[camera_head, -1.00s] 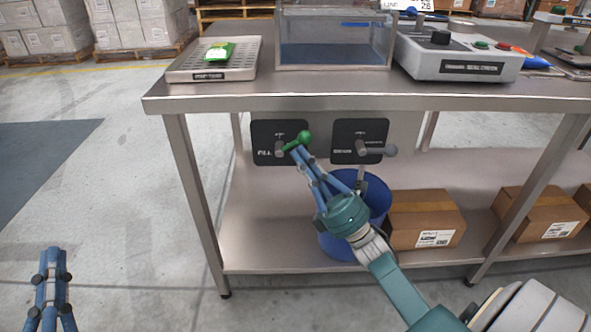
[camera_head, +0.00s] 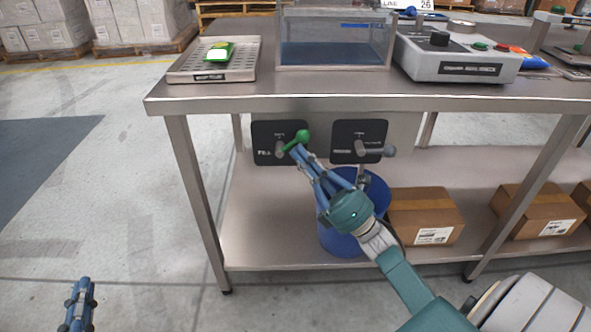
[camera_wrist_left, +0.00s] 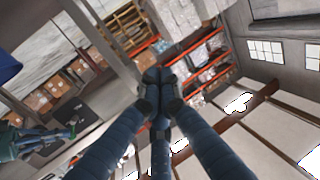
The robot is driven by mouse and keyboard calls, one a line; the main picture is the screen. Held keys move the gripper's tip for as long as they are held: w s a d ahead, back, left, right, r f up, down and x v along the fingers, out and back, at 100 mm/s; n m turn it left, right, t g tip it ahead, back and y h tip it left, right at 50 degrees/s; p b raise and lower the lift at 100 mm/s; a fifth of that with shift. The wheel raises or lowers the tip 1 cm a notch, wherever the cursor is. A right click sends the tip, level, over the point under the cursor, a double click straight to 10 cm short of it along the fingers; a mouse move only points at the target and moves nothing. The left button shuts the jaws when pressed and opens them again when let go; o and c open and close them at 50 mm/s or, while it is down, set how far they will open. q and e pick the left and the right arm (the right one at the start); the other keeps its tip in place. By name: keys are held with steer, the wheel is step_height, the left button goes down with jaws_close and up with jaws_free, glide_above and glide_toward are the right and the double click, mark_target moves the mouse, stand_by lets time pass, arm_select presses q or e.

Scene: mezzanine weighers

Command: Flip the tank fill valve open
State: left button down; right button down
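The fill valve's green-knobbed lever (camera_head: 301,137) points right and slightly up from its pivot on the left black plate (camera_head: 264,131), under the table top. My right gripper (camera_head: 296,151) has its fingertips drawn together just below the green knob, touching or very close to it; contact is unclear. My left gripper (camera_head: 84,283) is low at the far left, away from the valve. In the left wrist view its fingertips (camera_wrist_left: 160,84) are together with nothing between them.
A second valve with a grey lever (camera_head: 378,150) is on the right black plate. A blue bucket (camera_head: 340,243) stands on the lower shelf below, beside cardboard boxes (camera_head: 425,208). The clear tank (camera_head: 335,25) is on the table (camera_head: 340,86). Floor at left is clear.

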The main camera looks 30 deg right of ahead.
arm_select(q)
steer(key=s+a+f+g+y+p, duration=0.1)
steer(key=s+f+g, duration=0.3)
steer(key=f, duration=0.4)
steer(key=s+a+f+g+y+p, duration=0.1)
steer(key=s+a+f+g+p, duration=0.1)
steer(key=s+f+g, duration=0.3)
steer(key=shift+s+a+f+n+y, duration=0.3)
steer(key=shift+a+f, duration=0.45)
steer(key=shift+f, duration=0.7)
arm_select(e)
steer(key=shift+r+n+g, duration=0.7)
steer(key=shift+n+g, duration=0.3)
steer(key=shift+g, duration=0.1)
arm_select(q)
steer(key=shift+s+a+f, duration=0.15)
steer(key=shift+s+f, duration=0.05)
steer(key=shift+s, duration=0.15)
arm_select(e)
steer(key=shift+w+r, duration=0.1)
